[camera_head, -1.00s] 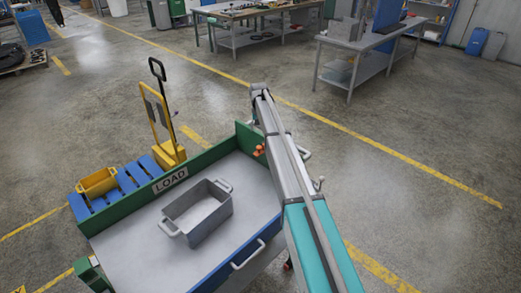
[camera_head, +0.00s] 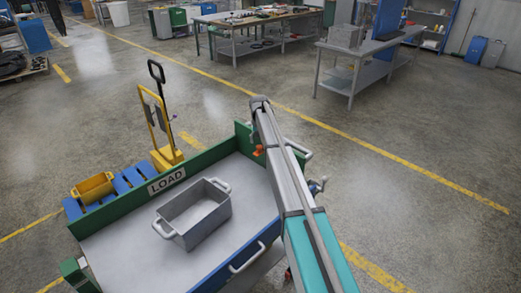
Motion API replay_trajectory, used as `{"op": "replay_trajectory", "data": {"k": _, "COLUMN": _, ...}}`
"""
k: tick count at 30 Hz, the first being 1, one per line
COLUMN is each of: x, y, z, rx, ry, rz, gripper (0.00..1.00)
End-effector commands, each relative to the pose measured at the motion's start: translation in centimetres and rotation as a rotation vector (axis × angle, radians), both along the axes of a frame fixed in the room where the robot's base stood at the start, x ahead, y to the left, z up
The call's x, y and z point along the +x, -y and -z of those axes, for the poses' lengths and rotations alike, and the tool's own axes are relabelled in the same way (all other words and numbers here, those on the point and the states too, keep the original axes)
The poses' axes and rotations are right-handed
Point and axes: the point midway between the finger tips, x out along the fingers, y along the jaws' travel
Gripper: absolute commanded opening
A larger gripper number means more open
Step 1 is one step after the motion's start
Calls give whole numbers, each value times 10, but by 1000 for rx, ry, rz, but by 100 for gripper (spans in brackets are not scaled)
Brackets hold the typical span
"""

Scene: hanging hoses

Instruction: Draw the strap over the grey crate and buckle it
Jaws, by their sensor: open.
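The grey crate (camera_head: 193,216) is an open, empty-looking box with a handle at each end. It stands upright on the grey load bed (camera_head: 118,262), in the lower left of the head view. No strap lies over it. A small orange piece (camera_head: 258,151) sits at the bed's far right corner; I cannot tell if it belongs to the strap. My grey and teal arm crosses the bed's right side. My gripper cannot be made out. A small grey-blue part (camera_head: 318,186) juts out right of the arm; I cannot tell what it is.
A green wall with a LOAD sign (camera_head: 167,180) edges the bed's far side. Beyond it are a yellow crate (camera_head: 93,186) on a blue pallet and a yellow pallet truck (camera_head: 166,157). Workbenches stand at the back. The floor to the right is clear.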

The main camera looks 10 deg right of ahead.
Motion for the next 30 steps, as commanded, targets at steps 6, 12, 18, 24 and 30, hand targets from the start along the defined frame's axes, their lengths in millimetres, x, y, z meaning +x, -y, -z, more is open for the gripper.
{"op": "replay_trajectory", "data": {"k": 6, "x": 0, "y": 0, "z": 19, "rx": 0, "ry": 0, "rz": 0, "gripper": 76}}
{"op": "replay_trajectory", "data": {"k": 12, "x": 0, "y": 0, "z": 27, "rx": 0, "ry": 0, "rz": 0, "gripper": 76}}
{"op": "replay_trajectory", "data": {"k": 18, "x": 0, "y": 0, "z": 29, "rx": 0, "ry": 0, "rz": 0, "gripper": 76}}
{"op": "replay_trajectory", "data": {"k": 24, "x": 0, "y": 0, "z": 29, "rx": 0, "ry": 0, "rz": 0, "gripper": 76}}
{"op": "replay_trajectory", "data": {"k": 30, "x": 0, "y": 0, "z": 29, "rx": 0, "ry": 0, "rz": 0, "gripper": 54}}
